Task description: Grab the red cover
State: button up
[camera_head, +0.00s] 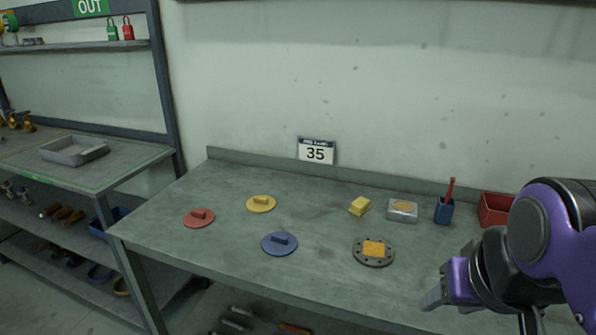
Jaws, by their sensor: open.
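The red cover (199,217) is a flat round disc with a raised block handle on top. My gripper (432,299) is at the lower right, in front of the bench's right side, far from the red cover. It is seen from the side and its jaws are open, with nothing visible in them. A yellow cover (262,203) and a blue cover (279,243) of the same shape lie to the right of the red one.
A dark flange with an orange centre (373,251) lies right of the blue cover. A shelf rack (165,90) stands at left.

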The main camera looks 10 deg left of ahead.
aim_at(199, 219)
jog(key=k+j, duration=0.1)
jog(key=j, duration=0.3)
jog(key=k+j, duration=0.1)
jog(key=j, duration=0.3)
jog(key=k+j+z, duration=0.1)
jog(key=j, duration=0.3)
jog(key=k+j, duration=0.1)
jog(key=j, duration=0.25)
